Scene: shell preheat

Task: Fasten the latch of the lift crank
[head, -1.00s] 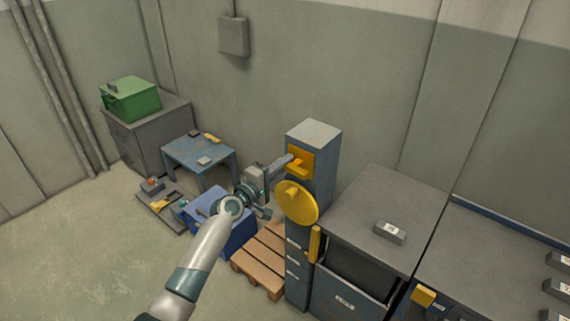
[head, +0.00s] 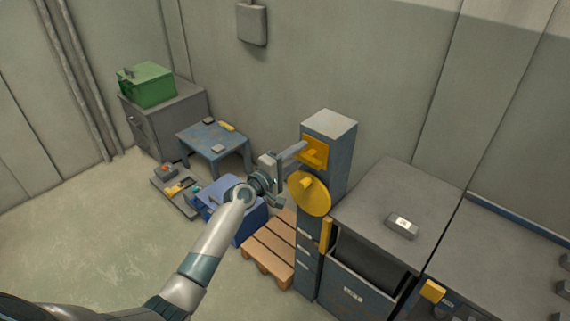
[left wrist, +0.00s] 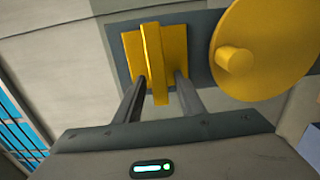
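The lift crank is a yellow disc (head: 309,195) with a round knob on the side of a tall blue-grey column (head: 333,128). The disc also shows at the upper right of the left wrist view (left wrist: 262,45). Above the disc in the head view is the latch, a yellow plate with a raised bar (head: 318,152); the bar stands out clearly in the left wrist view (left wrist: 153,65). My left gripper (left wrist: 158,88) is open, its fingers on either side of the bar, with gaps visible. Whether the fingertips touch the plate is unclear. My right gripper is out of view.
A grey cabinet (head: 385,195) with an open-topped front bin stands right of the column. A blue table (head: 214,140) and a green box (head: 147,86) stand at the back left.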

